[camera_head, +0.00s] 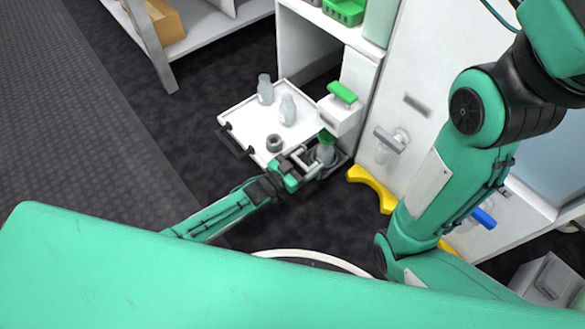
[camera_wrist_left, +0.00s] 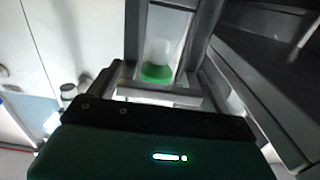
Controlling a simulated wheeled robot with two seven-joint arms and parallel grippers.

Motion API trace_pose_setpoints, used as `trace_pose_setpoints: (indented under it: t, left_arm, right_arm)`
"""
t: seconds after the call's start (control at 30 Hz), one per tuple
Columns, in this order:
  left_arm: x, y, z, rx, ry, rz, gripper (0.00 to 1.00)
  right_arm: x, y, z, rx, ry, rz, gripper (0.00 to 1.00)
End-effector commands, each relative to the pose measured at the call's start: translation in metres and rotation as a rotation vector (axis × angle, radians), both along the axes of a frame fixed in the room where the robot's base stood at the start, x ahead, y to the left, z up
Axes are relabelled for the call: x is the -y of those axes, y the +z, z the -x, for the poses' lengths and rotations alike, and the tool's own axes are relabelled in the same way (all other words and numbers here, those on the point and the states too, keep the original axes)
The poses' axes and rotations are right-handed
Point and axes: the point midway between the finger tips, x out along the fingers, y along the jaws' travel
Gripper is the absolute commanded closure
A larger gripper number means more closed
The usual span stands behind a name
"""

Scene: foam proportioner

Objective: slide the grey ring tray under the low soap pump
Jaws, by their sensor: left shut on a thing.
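The grey ring tray (camera_head: 341,160) lies low beside the white cabinet. A clear cup with green in it (camera_head: 325,152) stands on it, just below the white soap pump (camera_head: 340,117) with a green lever. In the head view the pump hides part of the cup and tray. My left gripper (camera_head: 306,162) is at the tray's left side, shut on a part that looks like its handle. The left wrist view shows the cup (camera_wrist_left: 160,62) upright beyond a light grey bar at the jaws. My right arm is in the head view, but its gripper is not visible.
A white pull-out shelf (camera_head: 245,112) holds two clear bottles (camera_head: 288,110) and a dark ring (camera_head: 274,143), close behind my left gripper. To the right are a grey-lever dispenser (camera_head: 390,140), a yellow curved piece (camera_head: 372,187) and a blue lever (camera_head: 483,217). Dark floor is free at left.

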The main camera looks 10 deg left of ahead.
Motion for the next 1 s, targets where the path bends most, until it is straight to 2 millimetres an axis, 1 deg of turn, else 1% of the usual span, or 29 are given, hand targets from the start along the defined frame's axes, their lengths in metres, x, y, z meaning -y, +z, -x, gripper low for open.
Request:
trace_pose_setpoints:
  t: [0.03, 0.2, 0.63, 0.67, 0.7, 1.0]
  left_arm:
    - [0.004, -0.001, -0.005, 0.001, 0.000, -0.001, 0.59]
    - [0.011, -0.001, -0.014, 0.000, 0.000, -0.001, 0.59]
    - [0.013, 0.000, -0.018, 0.000, 0.001, -0.003, 0.59]
    - [0.013, 0.000, -0.018, 0.000, 0.002, -0.003, 0.12]
    - [0.014, 0.000, -0.018, -0.001, 0.001, -0.002, 0.05]
    - [0.012, 0.000, -0.016, 0.000, 0.001, -0.001, 0.05]
  right_arm:
    - [0.000, -0.002, 0.000, 0.000, 0.002, -0.002, 0.64]
    - [0.001, -0.001, 0.002, 0.005, 0.007, -0.011, 0.64]
    - [0.001, -0.001, 0.003, 0.007, 0.006, -0.010, 0.64]
    - [0.000, -0.001, 0.003, 0.008, 0.006, -0.009, 0.64]
    - [0.000, -0.001, 0.003, 0.008, 0.005, -0.009, 0.64]
    - [0.000, -0.001, 0.002, 0.008, 0.000, -0.002, 0.64]
